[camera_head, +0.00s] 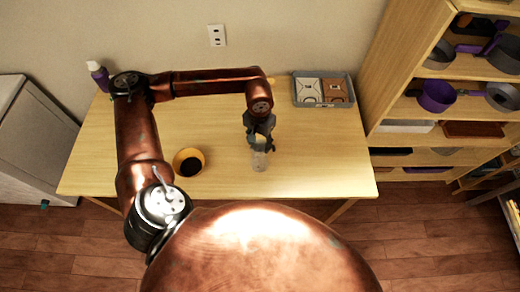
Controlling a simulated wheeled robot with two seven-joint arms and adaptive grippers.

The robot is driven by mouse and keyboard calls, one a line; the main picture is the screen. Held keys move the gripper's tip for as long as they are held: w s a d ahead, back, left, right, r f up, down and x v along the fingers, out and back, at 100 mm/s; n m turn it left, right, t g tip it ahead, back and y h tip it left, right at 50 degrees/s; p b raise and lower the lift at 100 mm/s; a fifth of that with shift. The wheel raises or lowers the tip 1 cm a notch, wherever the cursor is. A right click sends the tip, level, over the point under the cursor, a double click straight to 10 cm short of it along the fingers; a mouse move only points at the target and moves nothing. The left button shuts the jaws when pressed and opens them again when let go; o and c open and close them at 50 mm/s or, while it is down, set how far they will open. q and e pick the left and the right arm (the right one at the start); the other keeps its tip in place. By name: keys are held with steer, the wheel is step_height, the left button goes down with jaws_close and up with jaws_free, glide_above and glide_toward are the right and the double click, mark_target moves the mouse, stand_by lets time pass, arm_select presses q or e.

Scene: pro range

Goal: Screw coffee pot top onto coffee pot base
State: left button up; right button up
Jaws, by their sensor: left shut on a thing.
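My left gripper (260,143) points down over the middle of the wooden table. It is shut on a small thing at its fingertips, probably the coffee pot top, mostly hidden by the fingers. Directly below it stands a small pale, see-through vessel (259,162), which looks like the coffee pot base. The held part and the vessel overlap in this view, and I cannot tell whether they touch. My right gripper is not in view.
A yellow bowl with dark contents (201,153) stands left of the vessel. A grey tray (352,88) with two packages sits at the back right. A purple bottle (97,74) stands back left. Shelves (410,105) with pans rise at the right. The table's right front (330,165) is clear.

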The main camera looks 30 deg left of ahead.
arm_select(q)
steer(key=shift+f+m+b, duration=0.15)
steer(key=shift+m+b, duration=0.3)
steer(key=shift+m, duration=0.05)
steer(key=shift+m+b, duration=1)
steer(key=shift+m, duration=0.3)
steer(key=shift+m+b, duration=0.7)
steer(key=shift+m, duration=0.5)
steer(key=o, duration=1.3)
steer(key=shift+c, duration=0.2)
